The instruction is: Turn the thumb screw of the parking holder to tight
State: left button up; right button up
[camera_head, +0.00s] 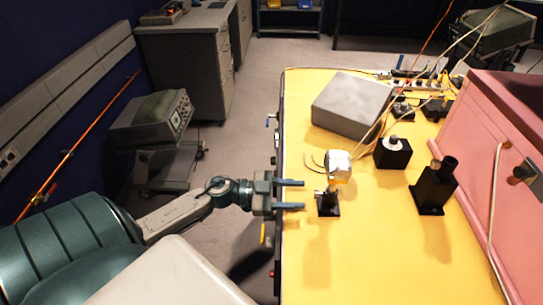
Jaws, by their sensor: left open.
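My left gripper (302,194) reaches in from the left over the edge of the yellow table. Its two fingers are apart and empty, pointing right. Just right of the fingertips, with a small gap in the picture, stands a small black holder (328,205) with a brass-coloured post and a silvery block (338,164) on top. Further right are a black block with a pale round knob (393,141) and a taller black mount (436,187). I cannot tell for certain which of these is the parking holder. The thumb screw is too small to make out. My right gripper is out of view.
A grey box (352,104) lies on the yellow table (365,260) behind the holders. Cables and small devices sit at the back right. A pink foam enclosure (505,170) stands along the right. The front of the table is clear.

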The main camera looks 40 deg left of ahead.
pick_arm(q)
jog(key=v, duration=0.6)
jog(key=shift+s+a+b, duration=0.2)
jog(key=shift+a+b, duration=0.05)
jog(key=shift+b, duration=0.05)
dwell(0.4)
